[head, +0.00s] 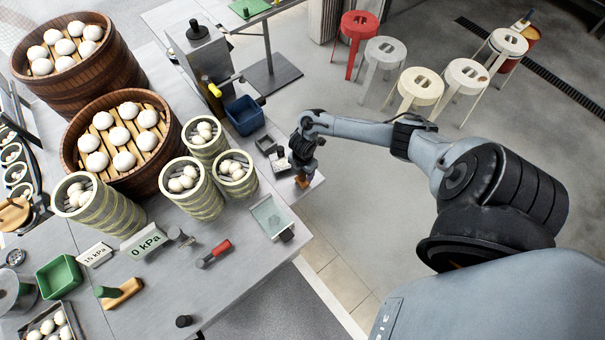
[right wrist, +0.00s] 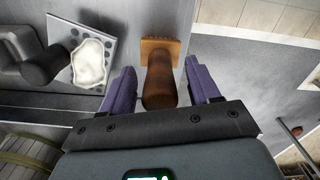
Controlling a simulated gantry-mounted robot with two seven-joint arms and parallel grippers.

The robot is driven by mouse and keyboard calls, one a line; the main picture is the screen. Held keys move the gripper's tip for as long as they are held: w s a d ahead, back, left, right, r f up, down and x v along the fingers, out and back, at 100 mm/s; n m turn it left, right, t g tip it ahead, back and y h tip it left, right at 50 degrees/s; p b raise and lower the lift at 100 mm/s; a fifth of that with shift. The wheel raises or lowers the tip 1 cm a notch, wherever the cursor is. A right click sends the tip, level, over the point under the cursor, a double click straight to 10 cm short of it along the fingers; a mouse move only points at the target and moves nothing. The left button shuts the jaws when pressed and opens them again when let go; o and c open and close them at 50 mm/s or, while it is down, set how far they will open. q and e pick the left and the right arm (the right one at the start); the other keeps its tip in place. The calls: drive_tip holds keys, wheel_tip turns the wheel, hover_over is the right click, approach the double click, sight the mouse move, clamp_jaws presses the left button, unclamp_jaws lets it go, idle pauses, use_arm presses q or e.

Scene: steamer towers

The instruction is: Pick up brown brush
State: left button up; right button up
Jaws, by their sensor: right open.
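The brown brush (right wrist: 159,78) shows in the right wrist view with its rounded handle toward me and a lighter tan block at its far end. In the head view its orange-brown end (head: 302,182) shows just below my right gripper, at the table's right edge. My right gripper (right wrist: 162,88) is open, with one purple finger on each side of the brush handle. A gap shows on both sides, wider on the right. In the head view the right gripper (head: 303,160) hides most of the brush. My left gripper is not in view.
A metal plate with a white lump (right wrist: 90,62) and a dark handle lie left of the brush. A blue bin (head: 245,115) and steamer towers (head: 205,190) stand on the table (head: 235,285). Stools (head: 420,88) stand on the floor beyond.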

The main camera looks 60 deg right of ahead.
drive_tip(key=shift+f, duration=0.35)
clamp_jaws()
drive_tip(key=shift+r, duration=0.15)
drive_tip(key=shift+d+r, duration=0.1)
drive_tip(key=shift+r, duration=0.5)
wheel_tip(320, 180, up, 3)
drive_tip(key=shift+f+p, duration=0.1)
drive_tip(key=shift+p, duration=0.2)
drive_tip(key=s+d+r, duration=0.3)
drive_tip(key=s+r, duration=0.3)
drive_tip(key=s, duration=0.5)
drive_tip(key=shift+r+p, duration=0.35)
drive_tip(key=shift+p, duration=0.1)
